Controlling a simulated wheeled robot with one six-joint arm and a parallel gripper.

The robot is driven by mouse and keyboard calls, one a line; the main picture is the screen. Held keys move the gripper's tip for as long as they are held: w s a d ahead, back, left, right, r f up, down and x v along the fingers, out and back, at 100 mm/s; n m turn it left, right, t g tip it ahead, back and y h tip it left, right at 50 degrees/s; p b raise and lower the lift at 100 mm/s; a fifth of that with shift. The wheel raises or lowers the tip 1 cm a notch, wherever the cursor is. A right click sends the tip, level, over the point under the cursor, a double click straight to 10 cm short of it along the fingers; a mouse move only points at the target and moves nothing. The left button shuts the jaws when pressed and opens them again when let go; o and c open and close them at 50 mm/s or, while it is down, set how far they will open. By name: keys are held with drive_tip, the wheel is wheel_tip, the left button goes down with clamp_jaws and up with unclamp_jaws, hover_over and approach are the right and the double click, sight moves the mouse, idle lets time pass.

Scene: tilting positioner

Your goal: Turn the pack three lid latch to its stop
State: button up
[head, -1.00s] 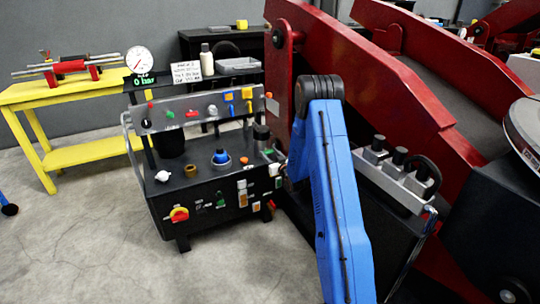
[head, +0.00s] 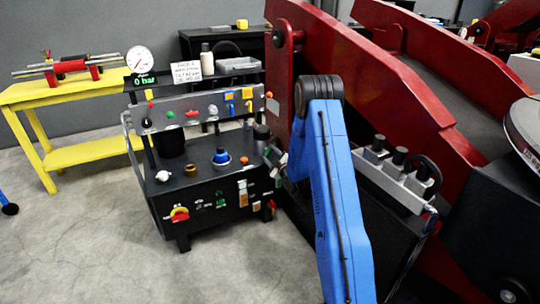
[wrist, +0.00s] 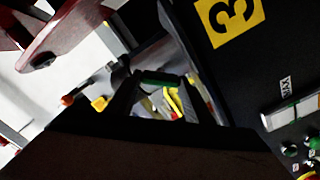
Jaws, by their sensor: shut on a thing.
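A dark surface carries a yellow plate with a black 3 (wrist: 229,18) at the top of the wrist view, so pack three is close to my gripper. My gripper (wrist: 160,84) shows as dark fingers in the middle of the wrist view, shut on a small part between them. That part is largely hidden; I take it to be the lid latch, but its shape and angle cannot be made out. In the head view my gripper (head: 275,160) is small, at the right end of the black console, partly hidden by my blue arm.
The black console (head: 205,215) carries knobs, switches and a gauge (head: 140,59). Large red beams (head: 385,75) stand close to the right of my arm. A yellow bench (head: 75,92) is at the left. The floor (head: 90,240) in front is clear.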

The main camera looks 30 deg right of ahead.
drive_tip(key=n, duration=0.4)
drive_tip(key=shift+a+f, duration=0.1)
drive_tip(key=shift+n, duration=1.9)
drive_tip(key=shift+f+n, duration=0.1)
drive_tip(key=shift+n, duration=0.2)
drive_tip(key=o, duration=1.1)
drive_tip(key=shift+c, duration=0.2)
